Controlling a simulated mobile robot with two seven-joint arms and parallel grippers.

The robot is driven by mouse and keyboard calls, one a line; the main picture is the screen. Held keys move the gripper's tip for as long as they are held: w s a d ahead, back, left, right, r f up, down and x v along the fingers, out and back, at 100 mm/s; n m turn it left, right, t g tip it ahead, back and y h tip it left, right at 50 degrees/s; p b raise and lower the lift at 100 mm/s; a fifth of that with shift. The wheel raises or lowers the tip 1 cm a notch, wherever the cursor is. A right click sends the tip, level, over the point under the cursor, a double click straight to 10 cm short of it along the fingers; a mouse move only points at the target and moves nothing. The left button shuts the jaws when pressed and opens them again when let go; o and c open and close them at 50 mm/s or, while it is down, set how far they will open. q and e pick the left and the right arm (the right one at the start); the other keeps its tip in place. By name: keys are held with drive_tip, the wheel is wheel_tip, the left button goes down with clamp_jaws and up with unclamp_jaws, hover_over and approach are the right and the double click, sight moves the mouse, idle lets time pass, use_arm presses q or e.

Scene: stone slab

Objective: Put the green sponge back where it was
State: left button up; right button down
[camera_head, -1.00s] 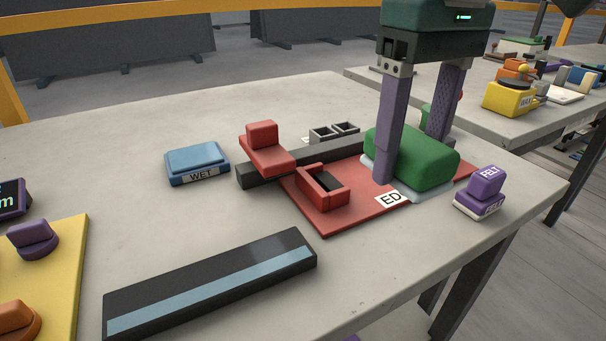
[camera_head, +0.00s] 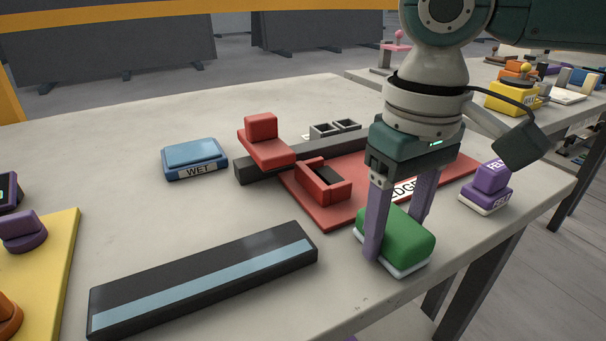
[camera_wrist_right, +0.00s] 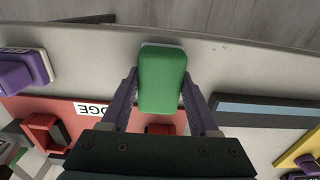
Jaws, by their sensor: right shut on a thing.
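The green sponge (camera_head: 408,236), a green block with a pale underside, is between the fingers of my right gripper (camera_head: 396,238). The gripper is shut on it from two opposite sides. The sponge is off the red mat (camera_head: 340,212), in front of it towards the slab's near edge. I cannot tell whether it touches the slab or hangs just above. In the right wrist view the sponge (camera_wrist_right: 161,80) sits between both purple fingers (camera_wrist_right: 160,92). The mat's label is partly hidden by the gripper and reads "DGE". My left gripper is not in view.
A purple "FELT" block (camera_head: 487,187) stands to the right of the sponge. A long black bar with a blue stripe (camera_head: 205,280) lies to the left. A red open holder (camera_head: 323,182) stands on the mat. A blue "WET" pad (camera_head: 195,158) lies further back.

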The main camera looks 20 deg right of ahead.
sight(396, 223)
drive_tip(key=shift+c, duration=0.7)
unclamp_jaws()
drive_tip(key=shift+f, duration=0.1)
wheel_tip(396, 223, up, 12)
drive_tip(key=p, duration=0.3)
drive_tip(key=s+a+f+n, duration=0.1)
drive_tip(key=a+f, duration=0.1)
drive_tip(key=a, duration=0.1)
drive_tip(key=s+a+f+n+y, duration=0.1)
drive_tip(key=a+f, duration=0.1)
drive_tip(key=s+a+f+n+t+y, duration=0.1)
drive_tip(key=a+f, duration=0.1)
drive_tip(key=a, duration=0.1)
drive_tip(key=shift+s+a+f, duration=0.2)
drive_tip(key=shift+a+f, duration=0.1)
drive_tip(key=shift+f, duration=0.05)
drive_tip(key=s+a+f+t+y, duration=0.1)
drive_tip(key=s+a+f+t, duration=0.1)
drive_tip(key=s+a+f, duration=0.3)
drive_tip(key=s+d+f+m+h, duration=0.1)
drive_tip(key=s+d+m+h, duration=0.1)
drive_tip(key=s+d, duration=0.5)
drive_tip(key=d, duration=0.3)
drive_tip(key=shift+s+d+f+t+h, duration=0.25)
drive_tip(key=shift+t+h, duration=0.05)
drive_tip(key=shift+h, duration=0.1)
